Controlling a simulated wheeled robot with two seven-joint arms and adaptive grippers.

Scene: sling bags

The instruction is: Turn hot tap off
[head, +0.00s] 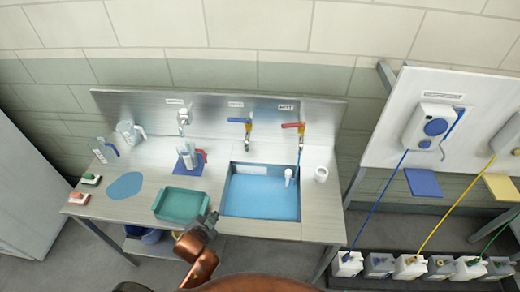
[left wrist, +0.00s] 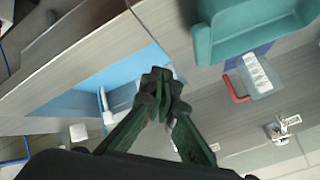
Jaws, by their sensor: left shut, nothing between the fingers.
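The tap with a red lever (head: 293,125) and yellow body stands at the back right of the sink, under a small label whose text I cannot read for sure. A tap with a blue lever (head: 238,120) stands to its left. The blue sink (head: 262,197) lies below them. A thin blue line runs down from the red-lever tap; I cannot tell if it is water. My left gripper (head: 211,219) is at the counter's front edge, between the teal tray and the sink, far from the taps. In the left wrist view its fingers (left wrist: 158,85) are together and empty. My right gripper is out of view.
A teal tray (head: 180,204) sits left of the sink, with a clear jug (head: 187,156) behind it. A plain tap (head: 183,118) is at the back left. A white cup (head: 321,174) stands right of the sink, and a white upright piece (head: 289,176) stands inside it.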

